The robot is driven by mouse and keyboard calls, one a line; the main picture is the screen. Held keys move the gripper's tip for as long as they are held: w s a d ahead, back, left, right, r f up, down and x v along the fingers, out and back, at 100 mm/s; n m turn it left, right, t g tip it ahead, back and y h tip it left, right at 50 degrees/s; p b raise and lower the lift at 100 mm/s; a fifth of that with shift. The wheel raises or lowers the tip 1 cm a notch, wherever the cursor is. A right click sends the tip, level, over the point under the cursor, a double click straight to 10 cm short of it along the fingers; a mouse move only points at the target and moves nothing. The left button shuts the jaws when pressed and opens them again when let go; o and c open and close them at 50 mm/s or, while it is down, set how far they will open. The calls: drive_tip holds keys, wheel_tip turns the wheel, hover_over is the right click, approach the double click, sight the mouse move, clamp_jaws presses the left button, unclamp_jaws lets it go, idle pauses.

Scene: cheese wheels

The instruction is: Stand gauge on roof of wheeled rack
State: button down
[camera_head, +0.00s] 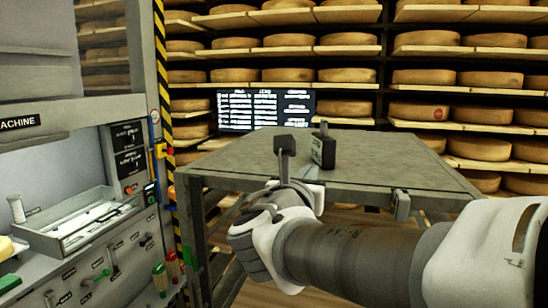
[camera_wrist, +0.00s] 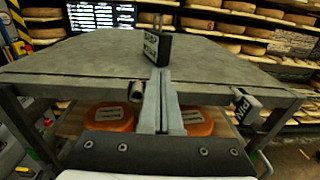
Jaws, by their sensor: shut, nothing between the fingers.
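The gauge is a small dark box (camera_head: 323,150) with a pale label and a short post on top. It stands upright on the grey roof of the wheeled rack (camera_head: 400,160), back from the front edge. In the wrist view the gauge (camera_wrist: 157,48) is straight beyond my fingertips, and the roof (camera_wrist: 85,58) spreads around it. My gripper (camera_head: 311,174) is shut and empty over the roof's front part. In the wrist view the fingertips (camera_wrist: 159,73) overlap the gauge's lower edge; I cannot tell whether they touch it.
Orange cheese wheels (camera_wrist: 101,117) sit below the roof. Cheese shelves (camera_head: 470,85) and a dark text screen (camera_head: 266,108) stand behind. A machine with a tool tray (camera_head: 50,240) is left.

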sight(323, 151)
drive_tip(key=p+x, duration=0.2)
drive_tip(key=x, duration=1.1)
drive_tip(key=shift+w+d, duration=0.1)
drive_tip(key=shift+w, duration=0.3)
drive_tip(key=shift+b+x, duration=0.5)
drive_tip(key=shift+x, duration=0.45)
drive_tip(key=shift+w+d, duration=0.1)
drive_tip(key=shift+w, duration=0.05)
